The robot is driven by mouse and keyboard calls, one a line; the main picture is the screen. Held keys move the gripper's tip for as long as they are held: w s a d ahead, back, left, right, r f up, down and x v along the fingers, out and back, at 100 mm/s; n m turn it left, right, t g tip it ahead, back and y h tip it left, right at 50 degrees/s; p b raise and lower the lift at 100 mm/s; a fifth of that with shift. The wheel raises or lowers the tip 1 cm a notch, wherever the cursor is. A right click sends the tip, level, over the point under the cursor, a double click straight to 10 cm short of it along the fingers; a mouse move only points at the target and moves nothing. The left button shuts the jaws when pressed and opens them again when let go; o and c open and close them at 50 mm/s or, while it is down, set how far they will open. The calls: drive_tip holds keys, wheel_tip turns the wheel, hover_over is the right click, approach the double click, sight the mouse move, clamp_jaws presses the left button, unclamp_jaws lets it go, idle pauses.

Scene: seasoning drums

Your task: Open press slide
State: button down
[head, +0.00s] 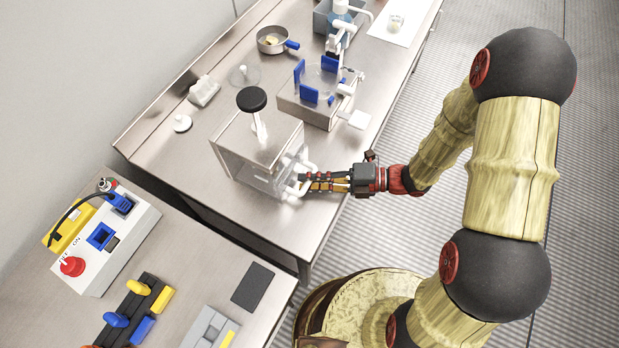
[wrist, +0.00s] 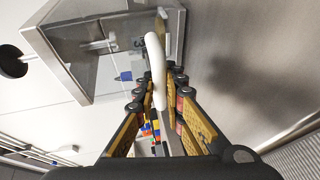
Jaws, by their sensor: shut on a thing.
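The press (head: 258,142) is a metal box with a clear front panel and a round black knob (head: 252,99) on a white stem on top. It stands on the steel bench. A white curved handle (wrist: 153,55) sticks out from its front, and it runs between my fingers in the wrist view. My gripper (head: 306,183) reaches in from the right and is shut on this handle. The box's clear panel also shows in the wrist view (wrist: 95,75). The fingers partly hide the handle in the head view.
A second station with blue parts (head: 308,95) stands behind the press. A pan (head: 271,40) and small white items lie farther back. A control box (head: 105,240) with a red button sits on the nearer left bench. The bench right of the handle is clear in the wrist view.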

drive_tip(key=s+d+p, duration=0.3)
drive_tip(key=d+p, duration=0.1)
drive_tip(key=d, duration=0.3)
drive_tip(key=s+d+p, duration=0.2)
drive_tip(key=d+p, duration=0.3)
drive_tip(key=d, duration=0.2)
drive_tip(key=shift+s, duration=0.4)
drive_tip(key=c, duration=1.8)
unclamp_jaws()
drive_tip(key=shift+c, duration=0.2)
drive_tip(key=d+r, duration=0.2)
drive_tip(key=d, duration=0.9)
drive_tip(key=shift+d, duration=0.4)
drive_tip(key=shift+w, duration=0.1)
